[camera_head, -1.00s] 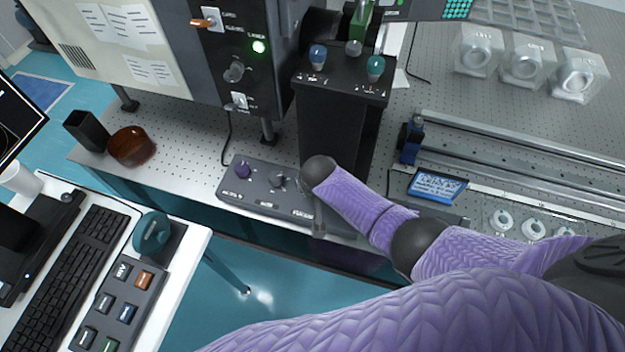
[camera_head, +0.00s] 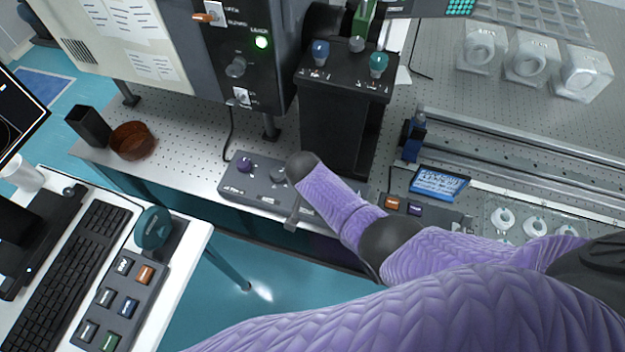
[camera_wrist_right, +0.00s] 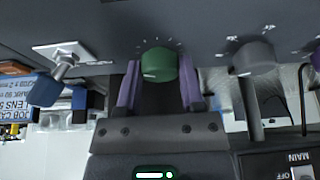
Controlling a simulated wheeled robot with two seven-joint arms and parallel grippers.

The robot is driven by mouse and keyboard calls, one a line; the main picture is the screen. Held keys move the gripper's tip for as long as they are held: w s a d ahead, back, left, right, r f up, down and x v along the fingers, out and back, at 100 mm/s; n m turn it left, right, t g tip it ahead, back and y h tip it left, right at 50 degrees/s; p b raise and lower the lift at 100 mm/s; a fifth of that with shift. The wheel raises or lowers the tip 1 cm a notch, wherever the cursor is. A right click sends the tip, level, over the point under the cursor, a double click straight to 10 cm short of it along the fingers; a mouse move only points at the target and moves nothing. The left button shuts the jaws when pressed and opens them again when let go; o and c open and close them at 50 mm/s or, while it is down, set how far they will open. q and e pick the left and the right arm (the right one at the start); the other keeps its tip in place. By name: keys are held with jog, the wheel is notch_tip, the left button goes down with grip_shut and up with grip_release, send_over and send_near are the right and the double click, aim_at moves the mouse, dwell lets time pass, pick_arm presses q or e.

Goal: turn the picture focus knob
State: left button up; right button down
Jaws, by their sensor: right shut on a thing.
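A green knob (camera_wrist_right: 158,64) stands on a dark control panel (camera_wrist_right: 205,22) in the right wrist view. My right gripper (camera_wrist_right: 159,84) has its two purple fingers on either side of the knob and is shut on it. In the head view the same panel (camera_head: 226,187) lies at the table's front edge, with a purple knob (camera_head: 244,164) and a grey knob (camera_head: 279,174) showing. My right arm hides the green knob and the fingers there. I cannot read the panel's labels. My left gripper is out of view.
The grey knob (camera_wrist_right: 253,58) stands beside the gripped one, and a metal toggle lever (camera_wrist_right: 52,80) is on its other side. A black pedestal (camera_head: 333,125) rises behind the panel. A brown bowl (camera_head: 133,140) stands left on the table.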

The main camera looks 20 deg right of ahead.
jog(key=c, duration=0.5)
grip_release()
jog(key=shift+c, duration=0.2)
jog(key=shift+o, duration=1.1)
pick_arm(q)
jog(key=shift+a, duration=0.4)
pick_arm(e)
jog(key=shift+o, duration=0.5)
pick_arm(q)
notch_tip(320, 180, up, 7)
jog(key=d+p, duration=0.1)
jog(key=p, duration=0.5)
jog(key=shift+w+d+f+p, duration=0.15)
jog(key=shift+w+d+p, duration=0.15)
pick_arm(e)
jog(key=v, duration=1)
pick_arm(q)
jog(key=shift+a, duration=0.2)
pick_arm(e)
jog(key=shift+s, duration=0.1)
